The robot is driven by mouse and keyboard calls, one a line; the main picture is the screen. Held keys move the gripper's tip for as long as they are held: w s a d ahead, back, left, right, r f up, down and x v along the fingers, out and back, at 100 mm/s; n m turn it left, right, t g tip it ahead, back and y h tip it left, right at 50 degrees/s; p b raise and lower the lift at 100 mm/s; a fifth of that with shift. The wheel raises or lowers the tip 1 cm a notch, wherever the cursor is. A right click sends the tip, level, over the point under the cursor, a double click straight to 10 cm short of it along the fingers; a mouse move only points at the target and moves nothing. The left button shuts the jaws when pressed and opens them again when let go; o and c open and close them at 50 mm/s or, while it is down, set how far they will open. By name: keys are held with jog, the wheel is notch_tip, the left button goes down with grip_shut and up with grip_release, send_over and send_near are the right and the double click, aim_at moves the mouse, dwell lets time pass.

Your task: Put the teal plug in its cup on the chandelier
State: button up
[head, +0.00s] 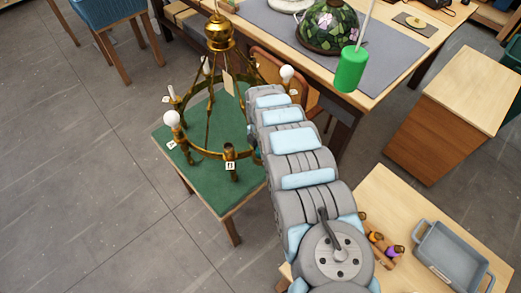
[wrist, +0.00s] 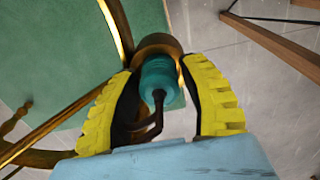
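The teal plug (wrist: 157,78) stands in the wrist view with its end at the mouth of a brass cup (wrist: 160,44) on the chandelier. It looks lined up with the cup and at least partly in it; the depth is hidden. A dark cord runs back from the plug towards me. My gripper (wrist: 158,68) has its yellow fingers on both sides of the plug, with gaps showing, so it looks open around it. In the head view the brass chandelier (head: 219,44) stands on a green-topped table (head: 207,189); my arm hides the gripper and plug.
White bulbs (head: 172,118) and small label tags sit around the chandelier ring. A green cylinder on a rod (head: 350,70) hangs over the workbench's grey mat (head: 385,60). A grey tray (head: 450,258) and small coloured parts (head: 378,238) lie on the front right table.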

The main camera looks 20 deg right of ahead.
dwell(0.4)
notch_tip(320, 180, up, 11)
jog(key=shift+r, duration=0.45)
dwell(0.5)
jog(key=shift+s+a, duration=0.1)
